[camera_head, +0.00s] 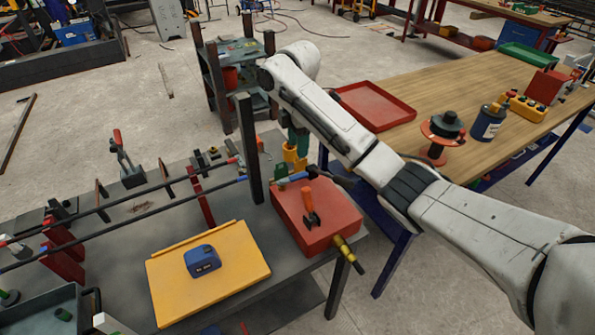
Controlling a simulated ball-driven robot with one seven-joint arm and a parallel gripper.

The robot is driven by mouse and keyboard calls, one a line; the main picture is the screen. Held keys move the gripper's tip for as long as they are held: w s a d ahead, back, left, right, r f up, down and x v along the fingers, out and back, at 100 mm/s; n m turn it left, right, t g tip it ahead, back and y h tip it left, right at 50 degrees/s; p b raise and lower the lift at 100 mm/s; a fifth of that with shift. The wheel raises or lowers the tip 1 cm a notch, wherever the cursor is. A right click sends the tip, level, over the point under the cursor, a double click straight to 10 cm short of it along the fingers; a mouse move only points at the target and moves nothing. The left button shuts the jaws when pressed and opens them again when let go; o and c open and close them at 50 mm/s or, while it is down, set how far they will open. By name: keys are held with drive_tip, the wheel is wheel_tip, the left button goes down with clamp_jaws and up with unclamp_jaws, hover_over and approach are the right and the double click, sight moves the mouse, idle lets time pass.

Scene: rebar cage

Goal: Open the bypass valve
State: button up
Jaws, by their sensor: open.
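A red box (327,232) sits at the right end of the dark grey bench. An upright lever with an orange handle and dark base (311,210) stands on its top. A yellow fitting (346,252) sticks out of its front right side. No label marks any of these as the bypass valve, so I cannot tell which part it is. My white arm reaches from the lower right to the upper middle, above and behind the box.
A yellow board (222,287) with a blue block (202,262) lies left of the box. A dark post (249,150) and long bars (120,205) stand close by. A wooden table (450,90) with a red tray (374,107) is on the right.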

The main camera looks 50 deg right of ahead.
sight(298, 176)
wheel_tip(298, 176, down, 8)
drive_tip(key=b, duration=0.4)
drive_tip(key=shift+f, duration=1.15)
drive_tip(key=shift+c, duration=0.2)
clamp_jaws()
